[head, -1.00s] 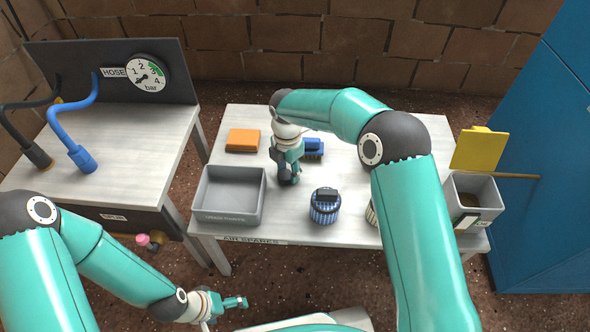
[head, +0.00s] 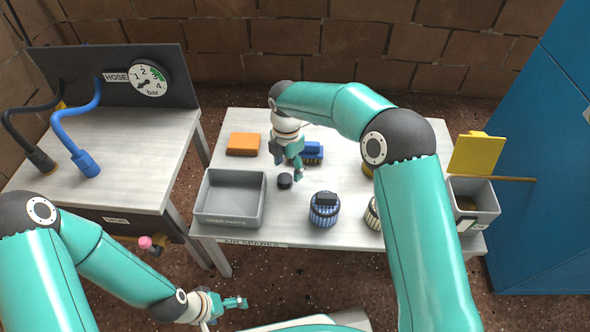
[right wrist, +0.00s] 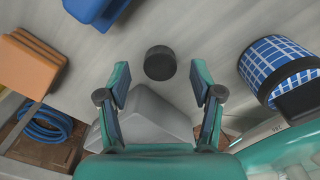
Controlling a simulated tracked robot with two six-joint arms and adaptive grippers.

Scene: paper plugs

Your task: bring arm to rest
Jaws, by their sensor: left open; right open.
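My right gripper (head: 290,160) hangs over the middle of the pale table (head: 330,232), open and empty. In the right wrist view its two fingers (right wrist: 160,95) are spread apart with nothing between them. A small black round cap or plug (head: 285,180) lies on the table just in front of it. It also shows in the right wrist view (right wrist: 160,63), beyond the fingertips. My left gripper (head: 236,303) is low at the front, over the floor, open and empty.
A grey bin (head: 230,217) stands left of the plug, an orange block (head: 243,144) and blue brush-like object (head: 312,152) behind. A blue checked canister (head: 324,209) stands right. A yellow-lidded box (head: 475,202) is at the right edge. A side bench carries a gauge (head: 148,78).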

